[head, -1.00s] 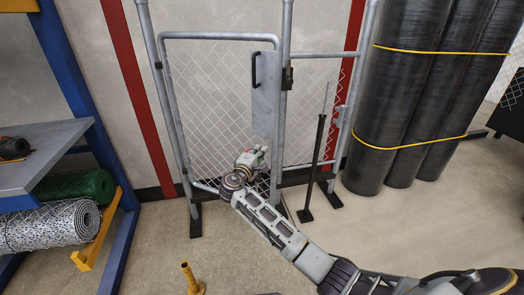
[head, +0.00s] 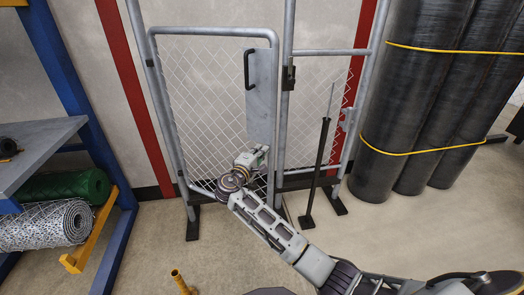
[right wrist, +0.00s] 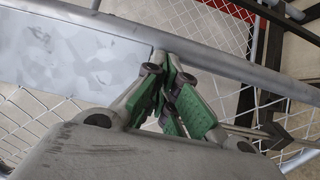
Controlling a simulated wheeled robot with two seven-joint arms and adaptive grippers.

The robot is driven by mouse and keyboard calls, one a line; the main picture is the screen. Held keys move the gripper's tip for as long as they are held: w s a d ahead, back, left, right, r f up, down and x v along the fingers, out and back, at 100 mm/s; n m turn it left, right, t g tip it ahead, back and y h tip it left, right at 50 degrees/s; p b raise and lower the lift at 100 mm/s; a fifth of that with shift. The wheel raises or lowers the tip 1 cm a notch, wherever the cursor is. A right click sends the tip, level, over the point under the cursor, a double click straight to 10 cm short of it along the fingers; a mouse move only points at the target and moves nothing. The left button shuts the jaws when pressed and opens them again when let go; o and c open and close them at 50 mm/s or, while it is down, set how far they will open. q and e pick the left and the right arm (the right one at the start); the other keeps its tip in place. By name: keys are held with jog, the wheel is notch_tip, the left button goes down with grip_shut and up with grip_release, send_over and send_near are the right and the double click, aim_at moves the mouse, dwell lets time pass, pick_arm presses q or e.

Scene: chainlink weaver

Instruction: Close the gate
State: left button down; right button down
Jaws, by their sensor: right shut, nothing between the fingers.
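The gate (head: 212,32) is a grey tube frame with chain-link mesh. It stands slightly ajar, with a narrow gap between its free edge and the middle post (head: 286,120). A metal plate (head: 262,95) with a black handle (head: 250,70) sits along the free edge. A dark latch (head: 288,76) is on the post. My right gripper (head: 262,150) is shut and empty, low at the gate's free edge below the plate. In the right wrist view its green-padded fingers (right wrist: 165,65) are at the frame tube (right wrist: 200,55); contact is unclear. My left gripper is out of view.
A black stand with a thin rod (head: 318,165) stands right of the gate. Tall dark rolls (head: 410,110) with yellow straps are further right. A blue rack (head: 75,90) with rolls is at left. A yellow post (head: 180,282) stands on the front floor.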

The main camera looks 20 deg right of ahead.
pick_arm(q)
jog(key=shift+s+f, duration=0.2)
